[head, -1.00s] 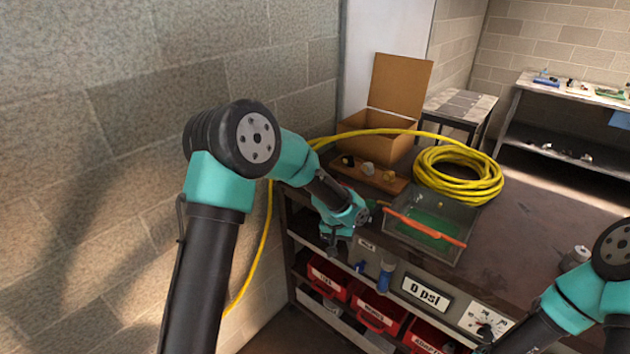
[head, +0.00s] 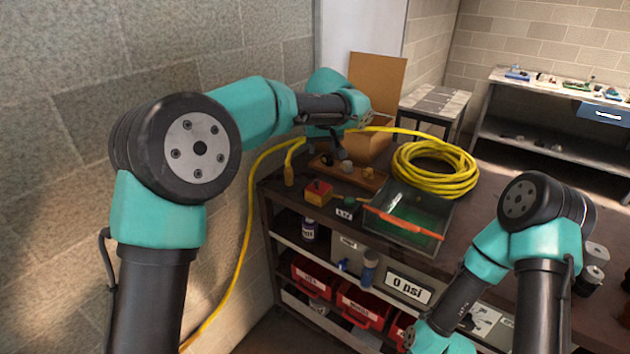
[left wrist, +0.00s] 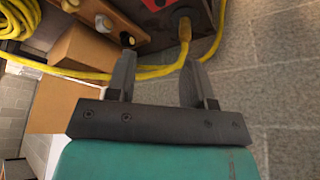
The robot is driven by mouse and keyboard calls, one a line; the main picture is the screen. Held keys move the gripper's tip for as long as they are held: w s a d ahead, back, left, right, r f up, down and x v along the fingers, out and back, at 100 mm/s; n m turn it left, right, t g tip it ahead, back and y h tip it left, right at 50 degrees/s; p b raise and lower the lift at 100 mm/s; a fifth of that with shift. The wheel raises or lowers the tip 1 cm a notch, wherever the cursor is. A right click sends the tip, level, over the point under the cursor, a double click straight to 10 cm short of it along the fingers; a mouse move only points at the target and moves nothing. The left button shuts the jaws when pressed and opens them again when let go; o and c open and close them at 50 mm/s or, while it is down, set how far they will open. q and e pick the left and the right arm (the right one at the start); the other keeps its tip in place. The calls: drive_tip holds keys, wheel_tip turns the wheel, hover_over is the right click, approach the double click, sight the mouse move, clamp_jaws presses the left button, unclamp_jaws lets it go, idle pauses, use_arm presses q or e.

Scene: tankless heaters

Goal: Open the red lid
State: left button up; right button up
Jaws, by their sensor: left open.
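A small yellow box with a red top (head: 319,187) stands at the left front corner of the bench; this red top is the likeliest red lid, and it looks shut. A red part (left wrist: 153,4) shows at the top edge of the left wrist view. My left gripper (head: 337,150) is above and behind the box, near the wooden block with knobs.
A yellow hose coil (head: 436,170) lies behind a clear tray (head: 425,210) with an orange front edge. An open cardboard box (head: 378,82) stands at the back. A yellow cable (left wrist: 150,72) crosses beneath my left fingers. Red bins (head: 365,305) sit on the shelf below.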

sight(317, 182)
use_arm(q)
drive_tip(key=x, duration=1.7)
drive_tip(key=shift+f, duration=0.2)
clamp_jaws()
